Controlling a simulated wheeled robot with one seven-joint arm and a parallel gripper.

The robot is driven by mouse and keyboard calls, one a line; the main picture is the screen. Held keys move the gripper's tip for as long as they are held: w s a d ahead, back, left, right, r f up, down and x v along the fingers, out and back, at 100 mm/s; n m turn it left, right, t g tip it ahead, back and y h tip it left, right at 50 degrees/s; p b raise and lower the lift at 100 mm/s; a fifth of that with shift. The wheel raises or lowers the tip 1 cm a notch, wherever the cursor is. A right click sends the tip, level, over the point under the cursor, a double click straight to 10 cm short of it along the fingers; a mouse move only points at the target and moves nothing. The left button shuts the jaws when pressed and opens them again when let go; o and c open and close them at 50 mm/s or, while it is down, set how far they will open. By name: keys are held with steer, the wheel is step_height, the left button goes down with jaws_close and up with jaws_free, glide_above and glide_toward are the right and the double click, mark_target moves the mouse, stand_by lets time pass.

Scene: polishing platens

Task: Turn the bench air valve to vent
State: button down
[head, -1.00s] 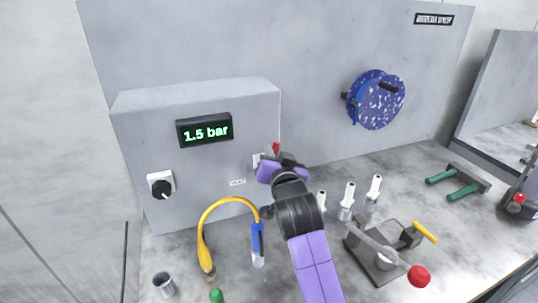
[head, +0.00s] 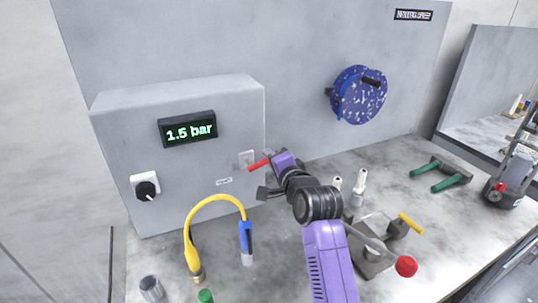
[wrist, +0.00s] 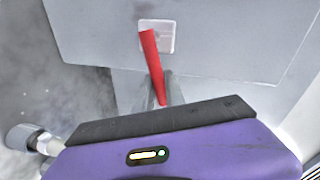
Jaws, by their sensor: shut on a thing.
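The air valve is a red lever (head: 259,165) on a white plate (head: 246,157) at the lower right of the grey box's front. In the head view the lever lies nearly level, running from the plate toward my gripper (head: 273,176). In the wrist view the red lever (wrist: 152,62) runs down from the white plate (wrist: 157,36) to the jaws. My gripper is shut on the lever's free end; its dark finger hides the exact contact. The display (head: 188,130) reads 1.5 bar. A small label (head: 224,181) left below the plate is too small to read.
A yellow hose (head: 213,199) with a blue fitting stands left of my arm. A black knob (head: 146,188) is on the box's left. White-tipped tools (head: 359,186), a clamp fixture (head: 372,262) with a red ball and a green-handled tool (head: 442,174) are at right. A blue reel (head: 359,95) hangs behind.

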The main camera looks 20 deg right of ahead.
steer(key=shift+d+f+m+y, duration=0.15)
steer(key=shift+f+m+y, duration=0.25)
steer(key=shift+f+m, duration=0.7)
steer(key=shift+r+m, duration=0.2)
steer(key=shift+m, duration=0.1)
steer(key=c, duration=1.4)
jaws_free()
steer(key=shift+s+r+b, duration=0.1)
steer(key=shift+s+r, duration=0.15)
steer(key=shift+s, duration=1.05)
steer(key=shift+s+r+b, duration=0.1)
steer(key=shift+s+r, duration=0.15)
steer(key=shift+s, duration=1)
steer(key=shift+s+r+b, duration=0.1)
steer(key=shift+s+r, duration=0.15)
steer(key=shift+s, duration=1.05)
